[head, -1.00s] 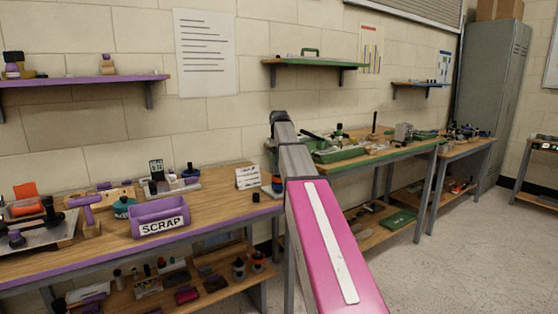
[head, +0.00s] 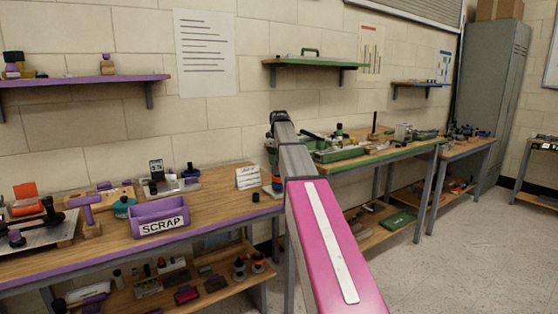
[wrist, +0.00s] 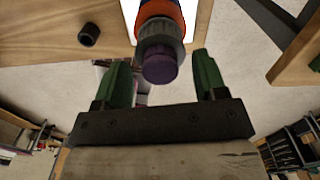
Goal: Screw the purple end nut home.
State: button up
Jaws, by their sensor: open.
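The purple end nut (wrist: 160,67) shows in the wrist view at the near end of a dark ribbed collar (wrist: 160,38) on an orange body (wrist: 163,10). My gripper (wrist: 162,74) has two green fingers, spread apart. In that picture the nut lies between the fingertips, with a gap on each side and no contact seen. I cannot tell how deep it is between them. In the head view, an orange and dark piece (head: 277,184) stands at the right end of the purple-edged bench (head: 215,205), beside my arm. The nut cannot be made out there.
A small black cylinder (wrist: 88,35) lies on the bench near the fingers; it also shows in the head view (head: 255,197). A white sign card (head: 248,177) stands behind it. The purple SCRAP bin (head: 160,210) is further left. A green-edged bench (head: 385,155) stands right.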

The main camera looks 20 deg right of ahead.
jog(key=n, duration=1.1)
jog(key=shift+n, duration=0.4)
jog(key=n, duration=1.1)
grip_shut()
jog(key=shift+m, duration=2.3)
